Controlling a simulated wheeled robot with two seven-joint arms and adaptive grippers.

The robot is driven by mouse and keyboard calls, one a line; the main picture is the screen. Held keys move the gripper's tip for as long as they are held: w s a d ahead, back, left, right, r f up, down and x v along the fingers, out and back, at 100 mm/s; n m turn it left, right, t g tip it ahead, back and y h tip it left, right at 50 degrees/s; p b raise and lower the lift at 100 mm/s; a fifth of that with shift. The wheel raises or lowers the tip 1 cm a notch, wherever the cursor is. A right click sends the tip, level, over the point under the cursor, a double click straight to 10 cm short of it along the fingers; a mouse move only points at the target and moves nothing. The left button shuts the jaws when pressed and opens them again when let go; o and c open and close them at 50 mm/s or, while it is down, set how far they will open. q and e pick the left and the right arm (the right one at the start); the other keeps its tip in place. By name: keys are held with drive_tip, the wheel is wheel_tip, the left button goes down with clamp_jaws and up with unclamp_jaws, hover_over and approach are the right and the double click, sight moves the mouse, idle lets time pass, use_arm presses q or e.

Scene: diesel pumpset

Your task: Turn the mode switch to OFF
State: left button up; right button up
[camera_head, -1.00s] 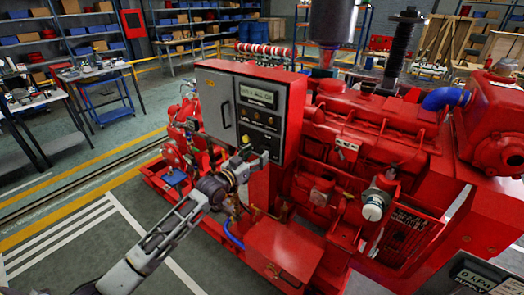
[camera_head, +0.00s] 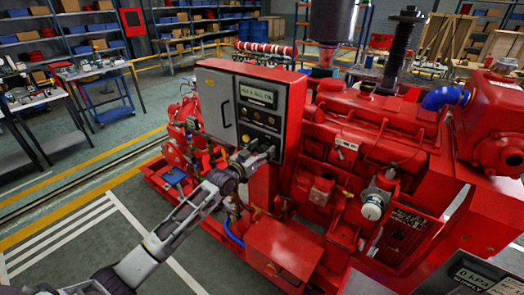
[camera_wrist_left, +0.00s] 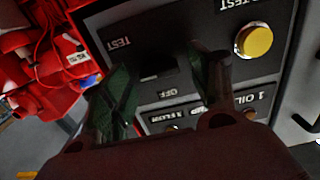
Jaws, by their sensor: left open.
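The mode switch (camera_wrist_left: 155,48) is a dark knob on the grey control panel (camera_wrist_left: 185,92), with TEST and OFF lettering beside it in the left wrist view. It is in shadow, so I cannot tell which way it points. My left gripper (camera_wrist_left: 165,75) is open, with one finger on each side of the switch in the picture; contact cannot be told. In the head view my left gripper (camera_head: 256,157) is at the lower part of the panel (camera_head: 262,116) and covers much of the switch area. My right gripper is not in view.
A yellow button (camera_wrist_left: 254,40) is beside the switch area. The panel sits on a red and grey cabinet (camera_head: 219,108) with a lit display (camera_head: 260,95). The red engine (camera_head: 365,125) is close on the right. Hoses and pipes lie below; open floor (camera_head: 90,240) is at left.

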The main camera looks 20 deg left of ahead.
use_arm(q)
drive_tip(key=c, duration=1)
drive_tip(key=shift+n, duration=0.5)
drive_tip(key=n+p, duration=0.1)
drive_tip(key=n, duration=0.1)
drive_tip(key=shift+n, duration=0.3)
drive_tip(key=n+p, duration=0.1)
drive_tip(key=n, duration=0.2)
drive_tip(key=shift+a+n, duration=0.1)
drive_tip(key=shift+n, duration=0.2)
drive_tip(key=n, duration=0.5)
drive_tip(key=shift+f+n, duration=0.1)
drive_tip(key=shift+n, duration=0.2)
drive_tip(key=n+p, duration=0.1)
drive_tip(key=n, duration=0.3)
drive_tip(key=shift+a+f+n, duration=0.1)
drive_tip(key=shift+n, duration=0.2)
